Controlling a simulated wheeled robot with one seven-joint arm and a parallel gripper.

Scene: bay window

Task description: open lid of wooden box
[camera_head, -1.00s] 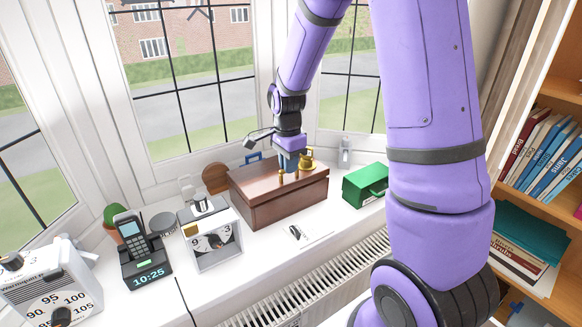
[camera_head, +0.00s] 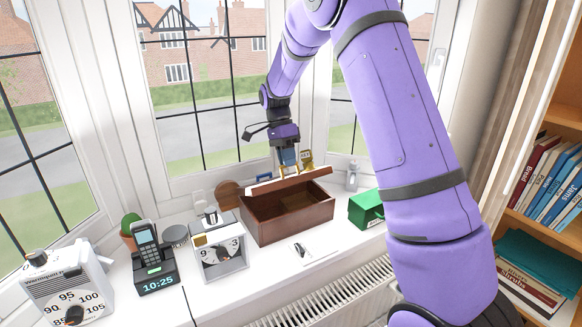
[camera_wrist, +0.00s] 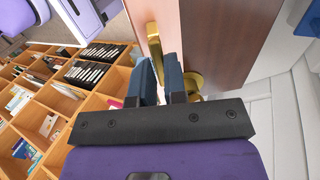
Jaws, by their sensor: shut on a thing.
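The wooden box (camera_head: 295,221) stands on the white sill with its dark inside showing. Its brown lid (camera_head: 318,174) is raised and tilted above the back of the box; it also shows in the wrist view (camera_wrist: 222,30). My gripper (camera_head: 289,171) is at the lid's upper side. In the wrist view, its blue fingers (camera_wrist: 159,72) are shut on a brass handle (camera_wrist: 152,42) on the lid. Another brass piece (camera_head: 306,158) is beside the fingers. The grip itself is partly hidden by the fingers.
A green box (camera_head: 364,208) stands right of the wooden box. Window panes are close behind.

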